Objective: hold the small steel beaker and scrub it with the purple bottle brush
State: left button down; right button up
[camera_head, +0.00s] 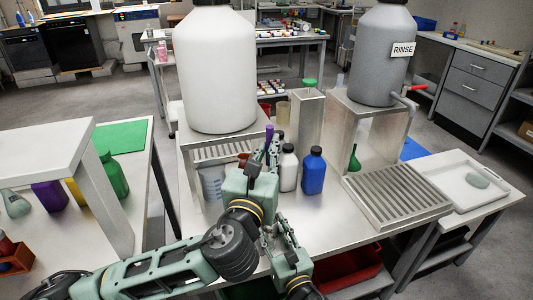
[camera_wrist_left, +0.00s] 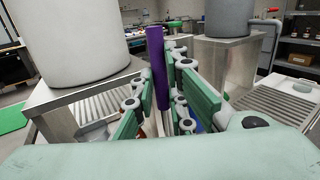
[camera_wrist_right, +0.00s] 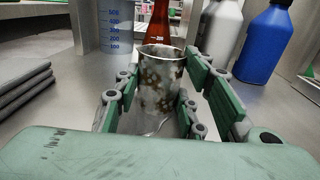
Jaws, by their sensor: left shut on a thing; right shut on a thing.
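The purple bottle brush (camera_wrist_left: 157,65) stands nearly upright between the fingers of my left gripper (camera_wrist_left: 163,95), which is shut on it. In the head view its purple handle (camera_head: 268,136) rises above my left gripper (camera_head: 266,158); its lower end is hidden. The small steel beaker (camera_wrist_right: 160,88), its wall spotted with brown stains, is upright with its open rim up in the right wrist view. My right gripper (camera_wrist_right: 163,92) is shut on it, one finger on each side. I cannot tell whether its base touches the bench. My left arm hides the beaker in the head view.
A graduated beaker (camera_head: 211,181), an amber bottle (camera_wrist_right: 173,25), a white bottle (camera_head: 288,168) and a blue bottle (camera_head: 313,171) stand close beyond my grippers. A large white tank (camera_head: 215,70) is behind. A slatted rack (camera_head: 396,193) is on the right.

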pick_arm(q)
notch_tip(320, 180, down, 11)
jog(key=shift+r, duration=0.15)
dwell(0.9)
jog(key=shift+f, duration=0.8)
dwell(0.9)
jog(key=shift+d, duration=0.1)
